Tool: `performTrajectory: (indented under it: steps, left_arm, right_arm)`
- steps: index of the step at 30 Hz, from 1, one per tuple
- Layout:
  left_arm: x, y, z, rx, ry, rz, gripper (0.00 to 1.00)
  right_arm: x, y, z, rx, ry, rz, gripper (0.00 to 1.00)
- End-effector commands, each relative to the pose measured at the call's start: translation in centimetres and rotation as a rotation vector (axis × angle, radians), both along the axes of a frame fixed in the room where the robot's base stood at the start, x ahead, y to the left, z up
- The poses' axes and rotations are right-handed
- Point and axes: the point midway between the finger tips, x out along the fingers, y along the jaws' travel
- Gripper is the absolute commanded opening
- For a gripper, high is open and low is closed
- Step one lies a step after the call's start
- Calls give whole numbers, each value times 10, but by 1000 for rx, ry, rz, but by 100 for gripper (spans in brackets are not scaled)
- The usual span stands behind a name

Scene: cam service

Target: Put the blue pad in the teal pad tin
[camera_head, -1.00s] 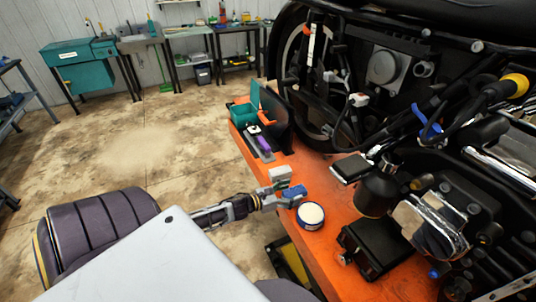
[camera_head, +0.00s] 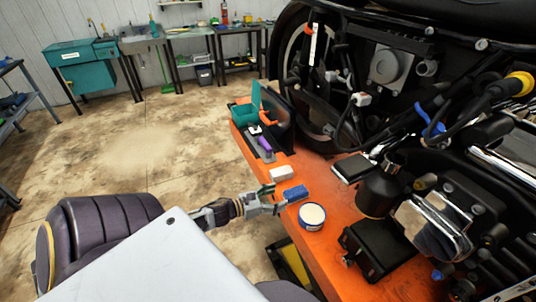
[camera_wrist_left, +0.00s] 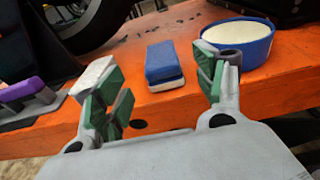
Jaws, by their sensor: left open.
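The blue pad (camera_head: 296,193) lies flat on the orange bench, near its front edge. In the left wrist view the pad (camera_wrist_left: 163,62) shows a blue top and a pale underside, ahead of and between my fingers. My left gripper (camera_head: 273,199) is open and empty, just left of the pad at the bench edge; its green-lined fingers (camera_wrist_left: 160,98) stand apart. The teal pad tin (camera_head: 243,114) stands at the far left end of the bench with its lid raised. Its inside is mostly hidden. My right gripper is not in view.
A white block (camera_head: 281,174) lies close beside the left gripper's far finger. A round blue tin with cream contents (camera_head: 311,217) stands just right of the pad. A purple-topped item (camera_head: 264,144) sits on a grey holder before the teal tin. Motorcycle parts crowd the right.

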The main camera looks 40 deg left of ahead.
Motion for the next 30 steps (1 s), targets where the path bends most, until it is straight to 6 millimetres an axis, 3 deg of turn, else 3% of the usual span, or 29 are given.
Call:
performTrajectory:
  steps: [13,30]
  left_arm:
    - [-26,11,4,1,0,1,70]
    - [-29,12,5,1,0,0,70]
  right_arm:
    - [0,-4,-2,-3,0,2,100]
    - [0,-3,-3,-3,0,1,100]
